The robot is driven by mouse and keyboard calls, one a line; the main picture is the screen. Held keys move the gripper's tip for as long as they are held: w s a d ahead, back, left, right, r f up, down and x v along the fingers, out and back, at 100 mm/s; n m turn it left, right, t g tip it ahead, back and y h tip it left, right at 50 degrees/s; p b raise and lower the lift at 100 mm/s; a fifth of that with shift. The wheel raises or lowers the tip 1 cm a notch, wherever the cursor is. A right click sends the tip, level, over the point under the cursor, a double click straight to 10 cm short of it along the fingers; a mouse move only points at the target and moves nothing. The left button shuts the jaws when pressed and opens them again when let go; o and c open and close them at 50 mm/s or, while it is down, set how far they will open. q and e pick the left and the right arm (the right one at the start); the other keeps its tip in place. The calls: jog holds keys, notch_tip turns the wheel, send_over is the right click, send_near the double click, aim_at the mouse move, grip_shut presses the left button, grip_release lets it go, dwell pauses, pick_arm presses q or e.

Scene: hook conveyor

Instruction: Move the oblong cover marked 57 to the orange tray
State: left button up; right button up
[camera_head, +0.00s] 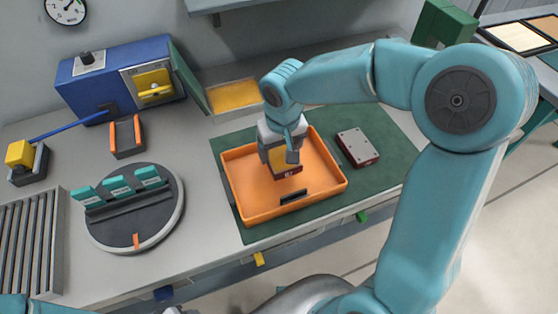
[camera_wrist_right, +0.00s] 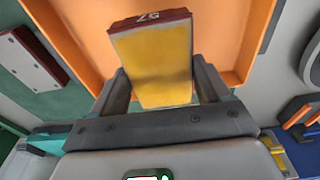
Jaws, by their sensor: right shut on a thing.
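The orange tray (camera_head: 246,208) lies on a green mat in the head view. My right gripper (camera_head: 280,160) points down over the inside of the tray. It is shut on a cover with a dark red edge (camera_head: 288,175). In the right wrist view the held cover (camera_wrist_right: 155,65) shows a yellow face between the two fingers, and its red edge carries an upside-down mark that looks like 57. The orange tray wall (camera_wrist_right: 85,50) shows behind it. I cannot tell whether the cover touches the tray floor. My left gripper is out of view.
A grey-topped cover with a dark red side (camera_head: 357,146) lies on the green mat (camera_head: 395,150), right of the tray. A round turntable (camera_head: 135,225) with teal pieces stands left. A blue machine (camera_head: 115,80) with an open door stands behind. A roller rack (camera_head: 30,245) is far left.

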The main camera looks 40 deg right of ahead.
aim_at(280, 154)
notch_tip(280, 154, down, 4)
jog(key=shift+f, duration=0.1)
jog(key=shift+w+f, duration=0.1)
jog(key=shift+f, duration=0.3)
jog(key=shift+a, duration=0.1)
